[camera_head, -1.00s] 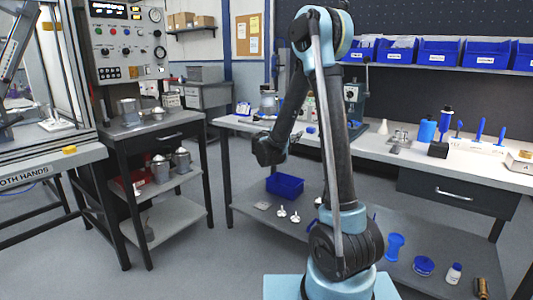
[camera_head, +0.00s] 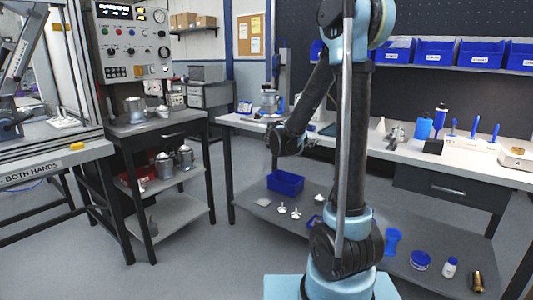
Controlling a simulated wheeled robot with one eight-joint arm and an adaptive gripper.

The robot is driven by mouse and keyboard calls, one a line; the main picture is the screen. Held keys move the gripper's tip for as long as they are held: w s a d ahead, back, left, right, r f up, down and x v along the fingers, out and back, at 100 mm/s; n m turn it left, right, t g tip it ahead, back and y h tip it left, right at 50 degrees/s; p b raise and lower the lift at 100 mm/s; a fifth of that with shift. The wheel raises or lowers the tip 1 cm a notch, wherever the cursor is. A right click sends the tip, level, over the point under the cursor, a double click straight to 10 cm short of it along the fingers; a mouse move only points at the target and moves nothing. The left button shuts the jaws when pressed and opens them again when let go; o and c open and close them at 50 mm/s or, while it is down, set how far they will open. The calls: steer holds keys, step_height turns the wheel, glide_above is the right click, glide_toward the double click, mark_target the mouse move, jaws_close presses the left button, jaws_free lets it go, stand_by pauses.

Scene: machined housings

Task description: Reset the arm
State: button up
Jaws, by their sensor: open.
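My arm stands in the middle of the head view, its upper arm nearly upright and its forearm slanting down to the left. My gripper (camera_head: 272,143) is at the forearm's end, small and dark, in front of the workbench's left part. It is open and appears to hold nothing. Its fingers are hard to make out against the dark wrist. It appears apart from the bench and the shelf below.
The workbench (camera_head: 480,170) runs behind my arm, with blue bins (camera_head: 465,53) above it. A blue tub (camera_head: 286,182) and several small parts lie on its lower shelf. A steel cart (camera_head: 160,128) stands left. Open floor (camera_head: 205,260) lies between.

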steer(key=s+d+f+m+g+y, duration=0.1)
steer(key=s+d+f+m+g, duration=0.15)
steer(key=s, duration=0.45)
steer(key=s+d+f+m+g+y, duration=0.1)
steer(key=s+d+m, duration=0.1)
steer(key=s+m, duration=0.35)
steer(key=s+d+f+m+g+y, duration=0.1)
steer(key=s+d+f+g+y, duration=0.15)
steer(key=s, duration=0.55)
steer(key=s+a+f+m+g+y, duration=0.1)
steer(key=s+a+f+m+y, duration=0.1)
steer(key=s, duration=0.4)
steer(key=s+a+f+m+g+y, duration=0.1)
steer(key=s+a+f+m, duration=0.1)
steer(key=s+f+m, duration=0.2)
steer(key=s+a+f+m+g+y, duration=0.1)
steer(key=s+a+f+m+y, duration=0.1)
steer(key=s, duration=0.8)
steer(key=shift+s+a+f+m+y, duration=0.2)
steer(key=shift+a+f+m+y, duration=0.15)
steer(key=shift+a+f+m, duration=0.2)
steer(key=shift+c, duration=0.3)
steer(key=c, duration=0.4)
steer(key=shift+d, duration=0.1)
steer(key=shift+c, duration=0.5)
